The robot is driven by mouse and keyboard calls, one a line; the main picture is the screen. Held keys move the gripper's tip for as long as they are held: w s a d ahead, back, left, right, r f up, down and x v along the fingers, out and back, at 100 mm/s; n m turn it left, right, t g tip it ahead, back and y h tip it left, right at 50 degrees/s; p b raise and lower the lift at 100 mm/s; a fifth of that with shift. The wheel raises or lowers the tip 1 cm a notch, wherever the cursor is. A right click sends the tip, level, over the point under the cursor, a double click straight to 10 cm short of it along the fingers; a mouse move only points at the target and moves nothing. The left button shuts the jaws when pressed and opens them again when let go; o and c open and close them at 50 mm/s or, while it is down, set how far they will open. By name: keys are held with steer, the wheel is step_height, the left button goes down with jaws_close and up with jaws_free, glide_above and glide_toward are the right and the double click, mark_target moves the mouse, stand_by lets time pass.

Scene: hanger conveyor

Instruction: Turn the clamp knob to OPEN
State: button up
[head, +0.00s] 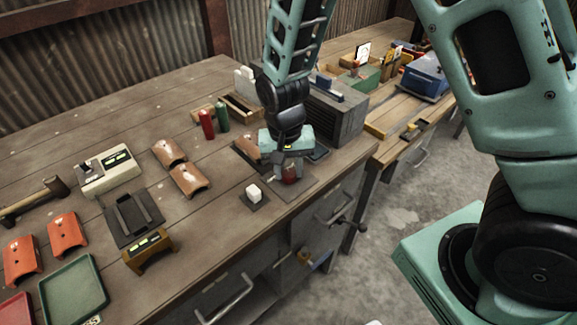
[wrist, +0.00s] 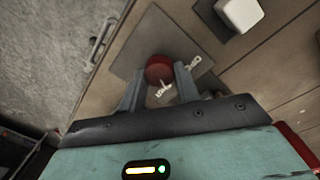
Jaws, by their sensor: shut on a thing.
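The clamp knob is a round red knob (head: 290,174) on a dark square plate (head: 308,184) near the front edge of the workbench. In the wrist view the red knob (wrist: 159,69) sits between the fingers, with pale lettering beside it, too small to read surely. My gripper (head: 287,172) points down over the plate and is shut on the knob; it also shows in the wrist view (wrist: 160,80). The far side of the knob is partly hidden by the fingers in the head view.
A white block (head: 254,193) on a dark base stands just left of the knob. A grey drawer cabinet (head: 337,118) stands behind it. Red (head: 207,124) and green (head: 222,117) cylinders and several curved orange-brown pieces lie to the left. The bench's front edge is close.

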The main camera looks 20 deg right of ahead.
mark_target(288, 176)
steer(key=n, duration=0.7)
steer(key=n+p, duration=0.1)
steer(key=n, duration=0.6)
steer(key=shift+s+t, duration=0.1)
steer(key=shift+t, duration=0.2)
stand_by(0.4)
steer(key=o, duration=1)
steer(key=shift+c, duration=0.2)
steer(key=shift+r, duration=0.1)
step_height(288, 176, up, 17)
steer(key=shift+s+a, duration=0.3)
steer(key=shift+s, duration=0.1)
steer(key=shift+r, duration=0.1)
